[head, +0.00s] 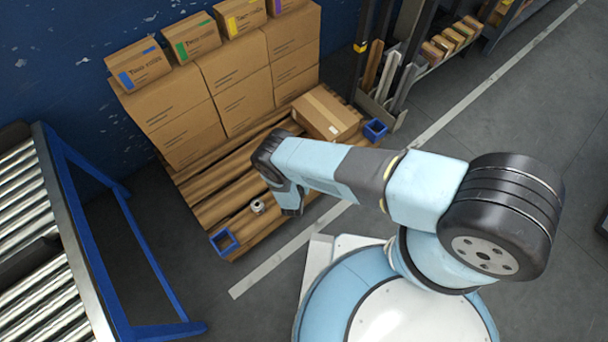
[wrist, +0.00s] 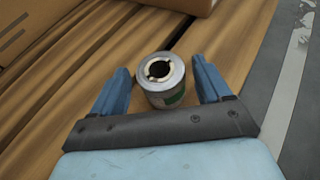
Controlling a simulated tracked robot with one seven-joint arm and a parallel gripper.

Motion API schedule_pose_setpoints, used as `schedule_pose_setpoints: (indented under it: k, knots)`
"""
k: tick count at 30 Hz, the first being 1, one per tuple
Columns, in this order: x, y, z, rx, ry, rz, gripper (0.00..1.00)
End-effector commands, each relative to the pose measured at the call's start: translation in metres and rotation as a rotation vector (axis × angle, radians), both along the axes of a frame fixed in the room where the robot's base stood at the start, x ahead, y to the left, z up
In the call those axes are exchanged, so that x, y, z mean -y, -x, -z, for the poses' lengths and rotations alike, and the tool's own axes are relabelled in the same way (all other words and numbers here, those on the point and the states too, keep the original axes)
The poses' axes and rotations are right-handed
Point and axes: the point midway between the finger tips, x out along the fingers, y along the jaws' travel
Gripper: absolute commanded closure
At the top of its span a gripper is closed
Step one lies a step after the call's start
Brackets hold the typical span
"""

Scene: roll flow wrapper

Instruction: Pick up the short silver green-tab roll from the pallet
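The short silver roll (wrist: 163,80) stands upright on the wooden pallet (wrist: 60,110), with a dark hollow core and a green mark low on its side. It also shows small in the head view (head: 257,206), near the front of the pallet (head: 205,212). My gripper (wrist: 164,80) is open in the wrist view, its two blue fingers on either side of the roll with a gap on each side. The fingers do not appear to touch it. In the head view my arm reaches over the pallet and the fingertips are hard to make out.
Stacked cartons (head: 180,100) fill the back of the pallet. A single carton (head: 325,112) lies at its right. Blue corner brackets (head: 225,241) stand at the pallet's front corners. A roller conveyor (head: 75,240) with a blue frame is at the left.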

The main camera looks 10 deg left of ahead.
Motion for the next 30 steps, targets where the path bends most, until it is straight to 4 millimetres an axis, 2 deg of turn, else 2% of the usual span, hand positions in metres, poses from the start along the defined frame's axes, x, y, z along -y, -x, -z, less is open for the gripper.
schedule_pose_setpoints:
  k: [2, 16, 25, 30]
  knots:
    - [0.0, 0.0, 0.0, 0.0, 0.0, 0.0, 0.31]
    - [0.0, 0.0, 0.0, 0.0, 0.0, 0.0, 0.76]
    - [-0.001, 0.0, -0.002, 0.002, 0.0, 0.0, 0.77]
    - [-0.002, 0.0, -0.015, 0.003, 0.001, -0.001, 0.77]
